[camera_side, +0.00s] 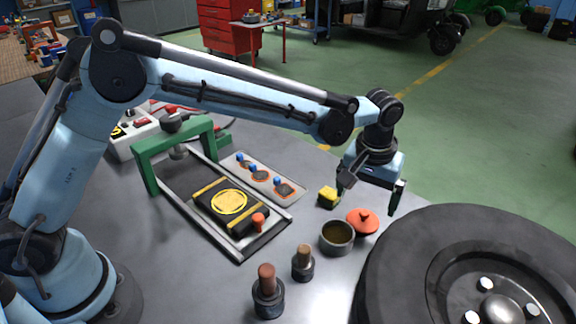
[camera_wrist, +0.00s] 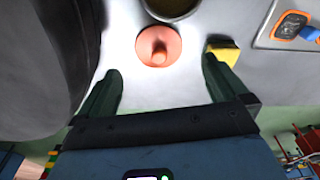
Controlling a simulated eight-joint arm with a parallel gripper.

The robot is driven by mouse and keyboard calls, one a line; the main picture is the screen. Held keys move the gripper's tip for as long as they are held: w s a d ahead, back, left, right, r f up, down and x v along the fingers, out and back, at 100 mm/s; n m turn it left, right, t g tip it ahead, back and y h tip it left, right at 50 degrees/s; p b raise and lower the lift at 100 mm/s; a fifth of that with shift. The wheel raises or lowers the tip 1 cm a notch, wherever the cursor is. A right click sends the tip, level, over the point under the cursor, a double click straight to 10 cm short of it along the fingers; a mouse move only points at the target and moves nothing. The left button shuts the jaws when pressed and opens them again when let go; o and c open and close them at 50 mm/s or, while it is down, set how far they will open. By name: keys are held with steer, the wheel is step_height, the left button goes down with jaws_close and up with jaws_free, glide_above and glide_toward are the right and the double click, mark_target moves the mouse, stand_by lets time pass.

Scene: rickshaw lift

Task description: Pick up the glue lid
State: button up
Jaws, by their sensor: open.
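The glue lid (camera_side: 363,221) is an orange-red disc with a small knob. It lies on the grey table, right against or very near the rim of the round grey glue pot (camera_side: 337,237). In the wrist view the lid (camera_wrist: 159,45) shows ahead of the fingertips, with its knob facing the camera, and part of the pot (camera_wrist: 172,8) shows at the top edge. My gripper (camera_side: 370,190) is above the table, over and behind the lid in the side view. Its two fingers (camera_wrist: 160,80) are wide apart with nothing between them.
A yellow block (camera_side: 328,197) sits left of the lid in the side view. A large black tyre (camera_side: 400,290) stands close on the right. Two brushes or stamps with brown handles (camera_side: 303,262) (camera_side: 267,290) stand in front. A green-framed press (camera_side: 175,150) is at left.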

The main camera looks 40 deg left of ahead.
mark_target(364, 213)
steer(key=shift+w+f, duration=0.2)
steer(key=shift+f, duration=1.2)
steer(key=shift+w+f, duration=0.15)
steer(key=shift+f, duration=1.2)
steer(key=c, duration=1)
